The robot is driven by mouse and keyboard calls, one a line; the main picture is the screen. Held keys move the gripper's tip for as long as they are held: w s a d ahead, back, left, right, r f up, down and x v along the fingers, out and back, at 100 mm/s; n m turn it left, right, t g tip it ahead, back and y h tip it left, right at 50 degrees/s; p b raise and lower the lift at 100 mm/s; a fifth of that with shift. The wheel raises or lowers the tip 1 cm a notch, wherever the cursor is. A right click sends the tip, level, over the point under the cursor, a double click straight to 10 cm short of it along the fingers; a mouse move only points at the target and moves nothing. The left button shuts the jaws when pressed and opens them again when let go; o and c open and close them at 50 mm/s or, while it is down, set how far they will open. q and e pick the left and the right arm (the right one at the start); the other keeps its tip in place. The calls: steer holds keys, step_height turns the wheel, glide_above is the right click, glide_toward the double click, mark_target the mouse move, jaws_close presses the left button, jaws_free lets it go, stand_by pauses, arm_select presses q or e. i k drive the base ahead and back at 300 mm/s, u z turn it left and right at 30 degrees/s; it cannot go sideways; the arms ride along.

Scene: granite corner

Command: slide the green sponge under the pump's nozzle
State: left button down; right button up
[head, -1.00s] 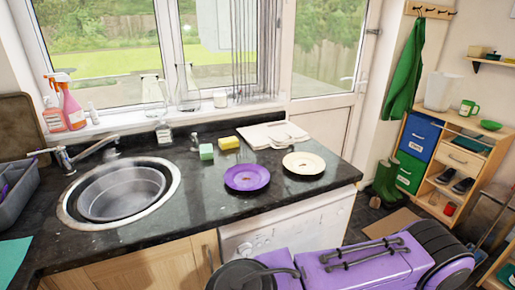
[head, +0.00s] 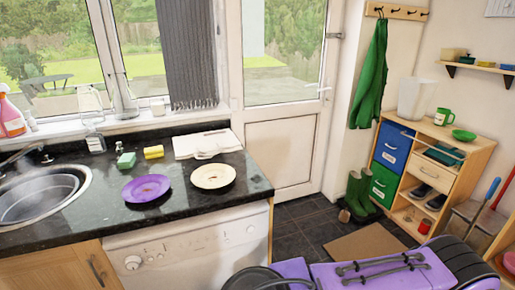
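The green sponge (head: 126,160) lies on the dark granite worktop (head: 90,212), behind the purple plate (head: 147,188) and left of a yellow sponge (head: 153,152). A small pump bottle (head: 119,148) appears just behind the green sponge. It is too small to make out where its nozzle points. The sponge looks close in front of the bottle, but I cannot tell whether they touch. Neither of my grippers can be made out in the head view.
A cream plate (head: 213,177) sits right of the purple one, with white cloths or papers (head: 202,143) behind it. A labelled bottle (head: 95,142) stands left of the green sponge. The round sink (head: 40,196) is at the left. The worktop front between sink and plates is clear.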

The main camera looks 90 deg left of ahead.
mark_target(127, 160)
steer(key=z, duration=0.05)
steer(key=i, duration=0.15)
steer(key=u, duration=1.45)
